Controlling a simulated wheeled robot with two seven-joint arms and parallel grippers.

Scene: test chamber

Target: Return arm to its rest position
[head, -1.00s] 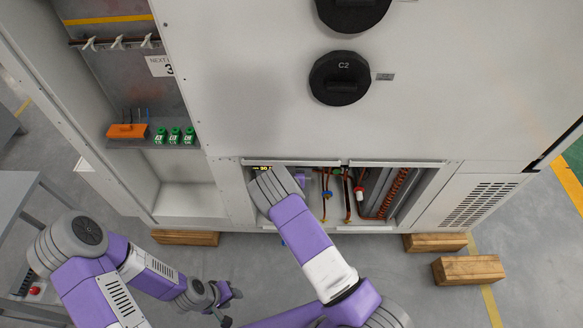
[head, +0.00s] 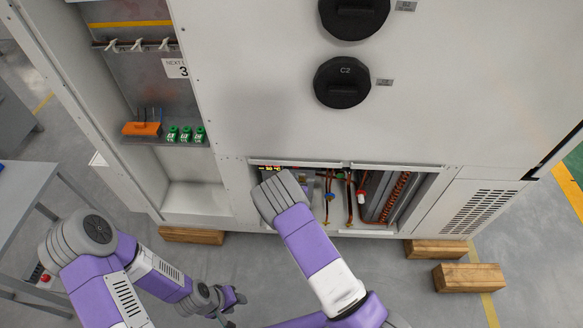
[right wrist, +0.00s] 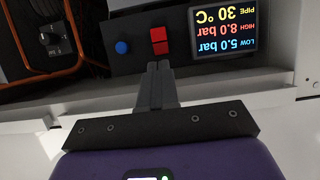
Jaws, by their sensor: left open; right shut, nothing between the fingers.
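My right arm reaches into the low open compartment (head: 345,163) of the white cabinet in the head view, where its wrist covers the gripper. In the right wrist view my right gripper (right wrist: 157,70) is shut and empty. Its fingertips are just below a red switch (right wrist: 159,41) on a dark control panel (right wrist: 125,65); I cannot tell whether they touch it. A display (right wrist: 224,32), upside down, reads 5.0 bar, 8.0 bar and 30 °C. My left gripper (head: 236,308) is open and empty above the floor at the lower left of the head view.
The compartment also holds pipes, a blue valve (head: 329,197) and a copper coil (head: 396,197). A shelf to the left carries an orange tool (head: 141,129) and several green items (head: 186,134). Wooden blocks (head: 470,278) lie on the floor. A grey table (head: 25,190) stands at the left.

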